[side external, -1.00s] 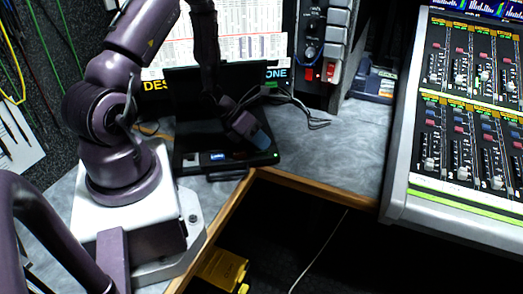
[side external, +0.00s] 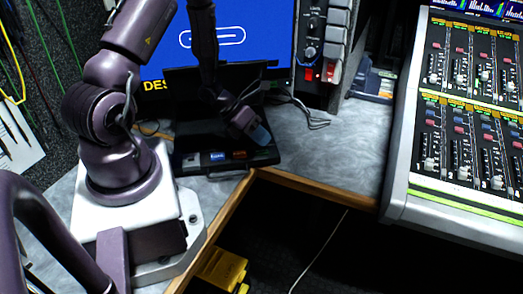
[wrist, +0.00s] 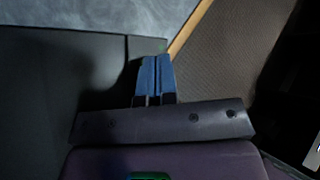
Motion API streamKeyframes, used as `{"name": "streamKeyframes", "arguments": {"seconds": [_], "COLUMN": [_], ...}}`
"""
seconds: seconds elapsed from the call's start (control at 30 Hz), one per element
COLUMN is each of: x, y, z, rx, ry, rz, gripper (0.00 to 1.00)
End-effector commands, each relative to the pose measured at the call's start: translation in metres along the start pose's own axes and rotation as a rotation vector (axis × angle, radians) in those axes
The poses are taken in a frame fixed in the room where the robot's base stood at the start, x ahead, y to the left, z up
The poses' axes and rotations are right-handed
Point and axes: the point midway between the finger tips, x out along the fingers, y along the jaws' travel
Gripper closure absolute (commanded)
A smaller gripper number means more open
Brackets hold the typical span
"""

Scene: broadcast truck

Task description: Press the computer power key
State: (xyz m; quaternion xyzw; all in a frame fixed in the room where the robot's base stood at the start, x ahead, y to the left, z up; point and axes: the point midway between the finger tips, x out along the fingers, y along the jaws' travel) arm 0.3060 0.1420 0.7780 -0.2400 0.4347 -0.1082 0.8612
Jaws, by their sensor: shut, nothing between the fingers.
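The computer looks like a black laptop-like unit (side external: 190,162) on the grey desk, with a raised dark panel at its back and small blue and red marks on its front edge. My gripper (side external: 264,138) is over its right front corner, blue fingertips pointing down. In the wrist view the blue fingers (wrist: 157,62) are together with nothing between them, at the right edge of the dark computer surface (wrist: 70,95). A faint green spot shows just beyond the tips. I cannot make out the power key, nor tell whether the tips touch the computer.
A monitor (side external: 262,52) with a blue screen stands behind the computer. Black cables (side external: 312,120) lie to its right on bare desk (side external: 345,150). A mixing console (side external: 400,190) stands at the right. The desk's wooden edge (side external: 320,188) drops to a dark floor with a yellow object (side external: 222,268).

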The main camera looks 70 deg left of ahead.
Motion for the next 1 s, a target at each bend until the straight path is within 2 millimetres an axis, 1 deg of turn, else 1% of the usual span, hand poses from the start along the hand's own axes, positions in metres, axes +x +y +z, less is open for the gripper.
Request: {"name": "streamKeyframes", "arguments": {"seconds": [0.17,0.63,1.0], "x": [-0.003,-0.033,-0.035], "y": [-0.002,-0.024,-0.025], "z": [0.003,0.024,0.025], "rx": [0.002,0.002,0.0], "ry": [-0.002,-0.001,0.0], "rz": [0.001,0.0,0.0], "gripper": [1.0,1.0,1.0]}}
